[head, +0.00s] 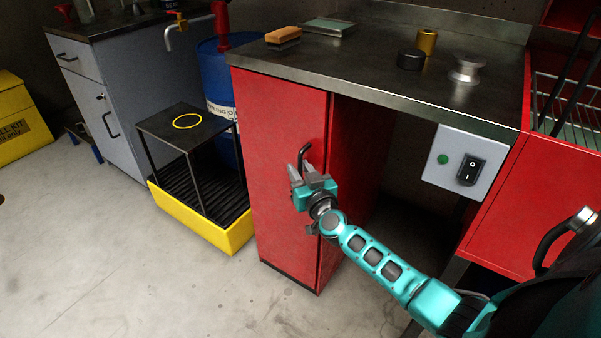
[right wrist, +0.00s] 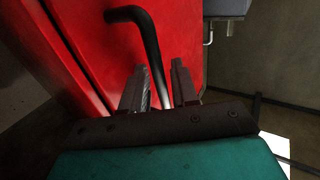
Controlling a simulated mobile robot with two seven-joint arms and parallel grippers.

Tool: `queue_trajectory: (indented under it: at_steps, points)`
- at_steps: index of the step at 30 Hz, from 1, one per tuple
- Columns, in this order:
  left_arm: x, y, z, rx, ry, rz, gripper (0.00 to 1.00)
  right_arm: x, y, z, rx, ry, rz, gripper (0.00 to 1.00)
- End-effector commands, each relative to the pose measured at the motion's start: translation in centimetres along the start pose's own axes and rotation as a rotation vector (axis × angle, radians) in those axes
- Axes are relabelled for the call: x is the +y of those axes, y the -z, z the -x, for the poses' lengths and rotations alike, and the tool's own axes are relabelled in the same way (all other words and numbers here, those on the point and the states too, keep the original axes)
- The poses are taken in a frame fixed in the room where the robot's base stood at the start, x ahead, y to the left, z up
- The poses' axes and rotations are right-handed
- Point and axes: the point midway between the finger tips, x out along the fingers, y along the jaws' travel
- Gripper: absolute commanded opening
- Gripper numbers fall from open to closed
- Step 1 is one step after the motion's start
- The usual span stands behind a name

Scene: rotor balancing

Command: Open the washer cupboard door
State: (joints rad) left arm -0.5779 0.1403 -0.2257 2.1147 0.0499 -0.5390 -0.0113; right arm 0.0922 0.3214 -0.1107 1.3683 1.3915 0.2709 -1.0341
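The red washer cupboard door (head: 278,125) is under the left end of the steel workbench and looks closed. Its dark bent bar handle (head: 303,154) is near the door's right edge, in the upper half. My right gripper (head: 304,172) is at the handle, with one finger on each side of it. In the right wrist view the handle (right wrist: 149,40) runs down between the two fingers, which stand apart with a narrow gap visible beside the bar. Contact with the bar cannot be made out. My left gripper is not in view.
The workbench top (head: 350,70) overhangs the door. A switch box (head: 465,162) hangs at its right. A black stand (head: 185,125) in a yellow tray (head: 205,232) is left of the cupboard. The floor (head: 120,260) in front is clear.

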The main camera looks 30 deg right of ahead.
Motion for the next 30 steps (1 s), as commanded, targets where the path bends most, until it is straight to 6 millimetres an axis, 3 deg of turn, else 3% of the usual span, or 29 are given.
queue_trajectory:
  at_steps: [4,13,30]
  points:
    - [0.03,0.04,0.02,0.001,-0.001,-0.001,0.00,0.02,0.00,0.02,0.000,0.000,0.001,0.28]
    - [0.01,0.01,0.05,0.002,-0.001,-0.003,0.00,0.03,-0.01,0.04,0.000,0.000,0.001,0.00]
    - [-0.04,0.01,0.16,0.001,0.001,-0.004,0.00,0.03,0.02,0.08,0.000,-0.006,0.000,0.00]
